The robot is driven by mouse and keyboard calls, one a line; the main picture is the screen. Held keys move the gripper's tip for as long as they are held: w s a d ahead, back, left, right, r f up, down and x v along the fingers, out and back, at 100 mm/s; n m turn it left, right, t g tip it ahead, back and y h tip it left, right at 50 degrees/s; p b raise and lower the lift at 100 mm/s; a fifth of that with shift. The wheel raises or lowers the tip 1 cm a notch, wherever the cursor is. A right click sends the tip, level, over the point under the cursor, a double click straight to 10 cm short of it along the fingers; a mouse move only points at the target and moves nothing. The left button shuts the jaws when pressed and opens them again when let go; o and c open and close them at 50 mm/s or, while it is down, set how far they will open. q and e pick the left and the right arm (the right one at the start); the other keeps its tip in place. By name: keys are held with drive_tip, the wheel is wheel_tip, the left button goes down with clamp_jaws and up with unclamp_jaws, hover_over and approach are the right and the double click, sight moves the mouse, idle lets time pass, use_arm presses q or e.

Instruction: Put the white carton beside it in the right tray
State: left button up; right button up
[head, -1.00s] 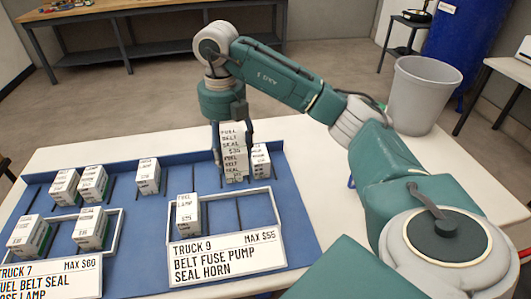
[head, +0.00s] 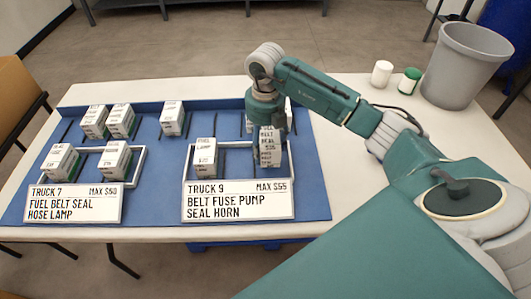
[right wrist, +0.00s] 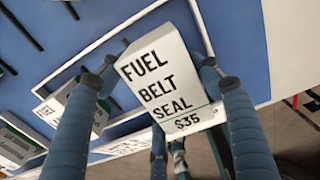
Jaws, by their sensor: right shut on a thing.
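My right gripper (head: 268,128) is shut on a white carton (head: 269,150) lettered FUEL BELT SEAL, $35 in the right wrist view (right wrist: 160,80). It holds the carton upright at the right side of the right tray (head: 238,214), labelled TRUCK 9, MAX $55. I cannot tell whether the carton's base touches the tray floor. Another white carton (head: 204,158) stands in that tray's left part, and it also shows in the right wrist view (right wrist: 75,105). My left gripper is not in view.
The left tray (head: 70,205), labelled TRUCK 7, holds two cartons. Three cartons stand behind on the blue mat (head: 150,195), and another (head: 288,115) is partly hidden behind my right gripper. Two small tubs (head: 382,73) and a grey bin (head: 466,65) are at the back right.

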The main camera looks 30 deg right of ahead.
sight(266, 138)
wheel_tip(266, 138, down, 4)
drive_tip(key=shift+f, duration=0.1)
drive_tip(key=shift+f, duration=0.1)
drive_tip(key=o, duration=1.4)
drive_tip(key=shift+r, duration=0.6)
wheel_tip(266, 138, up, 11)
drive_tip(key=shift+r+b, duration=0.1)
drive_tip(key=shift+b, duration=0.55)
